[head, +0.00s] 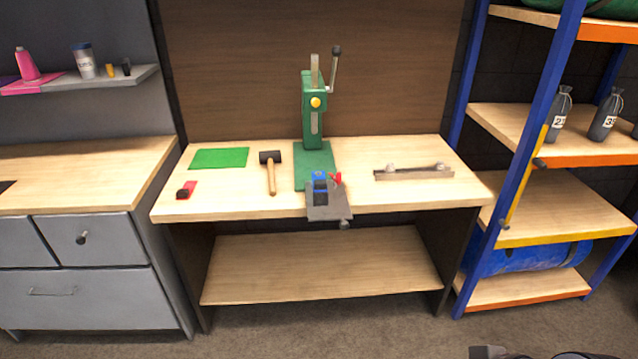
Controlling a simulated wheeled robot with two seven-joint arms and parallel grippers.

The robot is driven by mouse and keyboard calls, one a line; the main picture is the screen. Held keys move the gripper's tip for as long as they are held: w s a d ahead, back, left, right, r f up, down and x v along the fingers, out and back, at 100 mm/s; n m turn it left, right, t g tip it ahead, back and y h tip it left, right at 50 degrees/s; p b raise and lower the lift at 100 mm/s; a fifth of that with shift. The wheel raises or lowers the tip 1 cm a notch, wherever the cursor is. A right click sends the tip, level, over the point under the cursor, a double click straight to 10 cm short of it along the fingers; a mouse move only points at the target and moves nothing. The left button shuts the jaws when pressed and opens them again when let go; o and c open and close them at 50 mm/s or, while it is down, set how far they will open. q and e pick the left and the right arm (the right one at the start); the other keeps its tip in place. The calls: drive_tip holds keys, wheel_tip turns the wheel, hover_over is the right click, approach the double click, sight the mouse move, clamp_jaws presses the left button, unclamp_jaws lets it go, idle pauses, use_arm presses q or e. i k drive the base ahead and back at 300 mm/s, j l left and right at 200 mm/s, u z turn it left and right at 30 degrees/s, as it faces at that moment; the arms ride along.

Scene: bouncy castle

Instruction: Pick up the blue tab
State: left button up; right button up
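A small blue piece (320,176), which looks like the blue tab, is at the front of the workbench. It sits at the grey vise-like fixture (328,212) on the bench's front edge, just before the green press (314,110). A small red part (337,178) is right beside it on the right. The blue piece is too small to tell whether it is loose or clamped. Neither gripper's fingers are in view. A dark part at the bottom right edge seems to be mine, far from the blue piece.
The workbench (235,205) also holds a green mat (219,158), a mallet (271,172), a red-and-black item (186,190) and a grey bar-like tool (413,172). Grey drawers (85,240) stand left, a blue-post shelf rack (500,130) right. The floor in front is clear.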

sight(320, 183)
drive_tip(key=i+j, duration=0.35)
drive_tip(key=i, duration=0.2)
drive_tip(key=i+j+z, duration=0.1)
drive_tip(key=i+j, duration=0.25)
drive_tip(key=i, duration=0.2)
drive_tip(key=i+j, duration=0.4)
drive_tip(key=i, duration=0.15)
